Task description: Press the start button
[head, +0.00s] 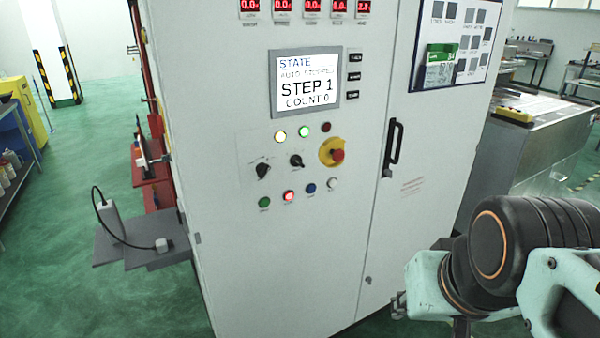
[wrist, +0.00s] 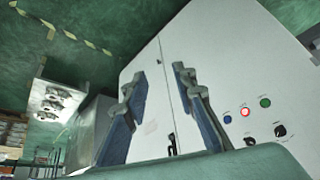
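The white control cabinet (head: 225,215) fills the middle of the head view. Its lower button row holds a green button (head: 264,202), a lit red button (head: 288,196), a blue button (head: 311,188) and a white button (head: 333,183). Their labels are too small to read, so I cannot tell by label which is start. The wrist view shows the green button (wrist: 265,102), lit red button (wrist: 245,112) and blue button (wrist: 227,119), right of my gripper (wrist: 158,80). My gripper is open and empty, its fingers apart in front of the cabinet, not at the buttons.
Above the row are two black knobs (head: 296,161) and a red emergency stop (head: 337,155) on yellow. The screen (head: 305,82) reads STEP 1, COUNT 0. A black door handle (head: 392,148) sticks out right of the panel. A grey shelf (head: 135,245) juts out at left.

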